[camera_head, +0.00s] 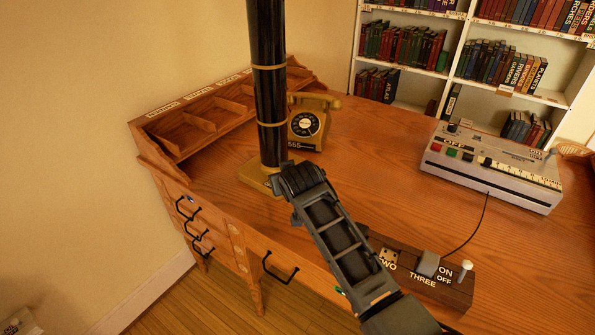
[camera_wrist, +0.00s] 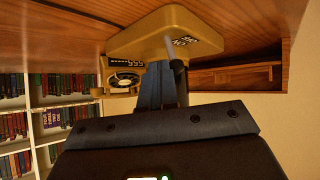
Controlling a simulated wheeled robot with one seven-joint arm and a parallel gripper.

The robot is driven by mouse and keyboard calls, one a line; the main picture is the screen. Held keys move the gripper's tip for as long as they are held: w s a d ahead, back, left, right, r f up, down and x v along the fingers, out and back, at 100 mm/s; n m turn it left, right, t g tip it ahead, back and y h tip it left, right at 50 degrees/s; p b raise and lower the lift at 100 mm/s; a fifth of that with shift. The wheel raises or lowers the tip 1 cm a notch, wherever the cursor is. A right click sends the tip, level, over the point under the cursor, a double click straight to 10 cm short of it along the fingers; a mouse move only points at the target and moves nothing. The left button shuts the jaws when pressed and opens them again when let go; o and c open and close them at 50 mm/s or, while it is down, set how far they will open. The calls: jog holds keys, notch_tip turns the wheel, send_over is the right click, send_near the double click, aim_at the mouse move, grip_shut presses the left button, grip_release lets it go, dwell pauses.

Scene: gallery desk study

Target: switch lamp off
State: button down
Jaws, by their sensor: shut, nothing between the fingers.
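The lamp is a tall black column (camera_head: 268,95) with gold bands on a gold base (camera_head: 250,178), at the desk's near left edge. Its top is outside the picture, so I cannot see whether it is lit. My gripper (camera_head: 274,184) is shut and empty, right at the base's front edge. In the wrist view its fingers (camera_wrist: 163,80) reach up close to the label; I cannot tell whether they touch.
A tan telephone (camera_head: 310,122) stands behind the lamp. A wooden switch block (camera_head: 455,290) marked TWO, THREE, ON, OFF lies at the front right, beside my arm. A grey machine (camera_head: 492,165) is at the right. The wooden desk (camera_head: 390,150) is clear in the middle.

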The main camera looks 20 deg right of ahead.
jog(key=shift+f, duration=0.15)
jog(key=shift+w+d+f+b, duration=0.35)
jog(key=shift+d+f+b, duration=0.05)
jog(key=shift+d+b, duration=0.1)
jog(key=shift+d+r, duration=0.15)
